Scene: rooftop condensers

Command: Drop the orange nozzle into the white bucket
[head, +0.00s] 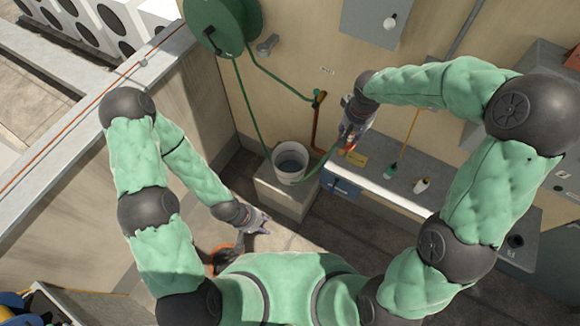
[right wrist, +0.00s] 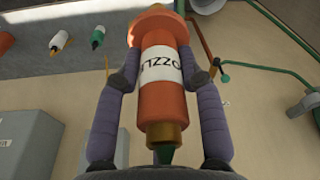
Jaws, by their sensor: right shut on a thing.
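My right gripper (right wrist: 160,75) is shut on the orange nozzle (right wrist: 163,100), which has a white band with dark lettering and a brass-coloured end. The fingers press on both sides of it. In the head view my right gripper (head: 348,138) is over the wall-side edge of the bench, right of and above the white bucket in the picture; the nozzle is mostly hidden there. The white bucket (head: 290,179) stands upright, its grey inside visible. My left gripper (head: 262,226) hangs low, below and left of the bucket, apart from it; its fingers are too small to read.
The bucket stands on a beige block (head: 283,198).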

